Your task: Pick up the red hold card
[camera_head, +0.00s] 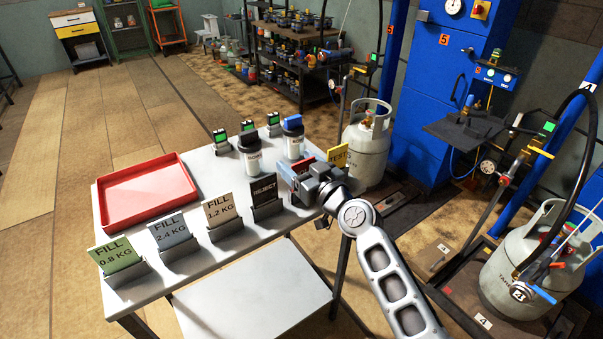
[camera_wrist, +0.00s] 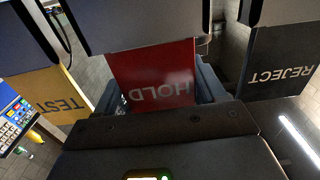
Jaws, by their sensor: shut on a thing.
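The red hold card (camera_wrist: 155,72) shows large in the wrist view, its lettering upside down. The edge away from the lettering meets a dark card holder (camera_wrist: 135,22); I cannot tell how deep it sits in it. My gripper (camera_wrist: 160,98) is shut on the card, with its dark jaws at the card's lettered end. In the head view my gripper (camera_head: 308,182) is at the right end of the white table, and only a little red of the card (camera_head: 303,165) shows beside it.
The black reject card (camera_head: 264,189) stands close on one side and the yellow test card (camera_head: 338,155) on the other. Fill cards (camera_head: 222,209) line the table's front edge. A gas cylinder (camera_head: 366,150) stands behind.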

